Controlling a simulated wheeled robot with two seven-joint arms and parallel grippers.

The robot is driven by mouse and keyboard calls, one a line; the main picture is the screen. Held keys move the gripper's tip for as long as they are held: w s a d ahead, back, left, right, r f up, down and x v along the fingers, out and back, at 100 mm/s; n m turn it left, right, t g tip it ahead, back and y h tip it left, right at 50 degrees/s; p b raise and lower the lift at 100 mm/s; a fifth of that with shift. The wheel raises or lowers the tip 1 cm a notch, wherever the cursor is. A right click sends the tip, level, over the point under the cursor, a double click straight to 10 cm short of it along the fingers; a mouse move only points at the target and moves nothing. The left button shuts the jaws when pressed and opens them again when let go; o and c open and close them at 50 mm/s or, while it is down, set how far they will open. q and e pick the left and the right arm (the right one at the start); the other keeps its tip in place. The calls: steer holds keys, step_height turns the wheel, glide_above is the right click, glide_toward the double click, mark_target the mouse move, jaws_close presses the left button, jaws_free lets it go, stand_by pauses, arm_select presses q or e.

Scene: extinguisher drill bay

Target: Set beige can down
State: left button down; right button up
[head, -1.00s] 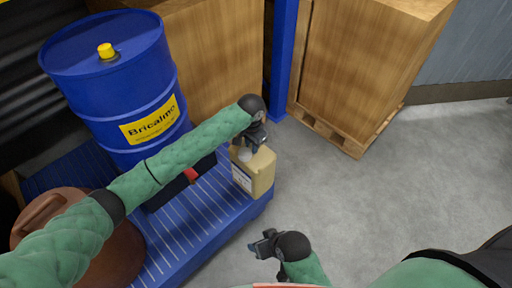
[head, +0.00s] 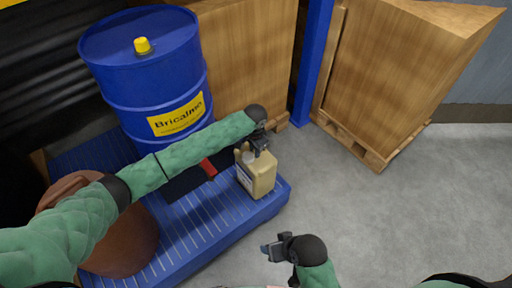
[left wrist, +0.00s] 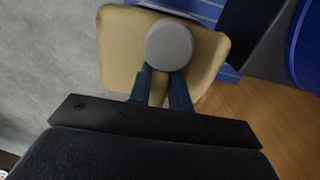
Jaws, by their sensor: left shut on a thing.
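The beige can (head: 259,178) is a small jerrycan with a pale label and a grey cap, upright at the right end of the blue slatted pallet (head: 205,240). My left gripper (head: 259,148) is above it, shut on its top. In the left wrist view the two fingers (left wrist: 162,88) close on the can (left wrist: 118,50) just beside its round grey cap (left wrist: 168,44). I cannot tell whether the can's base touches the pallet. My right gripper (head: 272,249) is in front, apart from the can; its finger gap is not clear.
A blue drum (head: 140,75) with a yellow cap stands behind on the pallet. A brown rounded container (head: 125,235) is at the left. A black and red object (head: 207,167) lies beside the can. A blue post (head: 313,65) and wooden crates (head: 405,70) stand behind. Floor at right is clear.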

arm_select(q)
steer(key=shift+w+f, duration=0.1)
steer(key=shift+f, duration=0.8)
arm_select(e)
steer(key=shift+d+r, duration=0.15)
steer(key=shift+r, duration=0.4)
arm_select(q)
steer(key=c, duration=1.7)
jaws_free()
steer(key=shift+f, duration=0.2)
steer(key=shift+c, duration=0.2)
steer(key=o, duration=0.4)
steer(key=shift+o, duration=0.2)
arm_select(e)
steer(key=shift+f, duration=0.1)
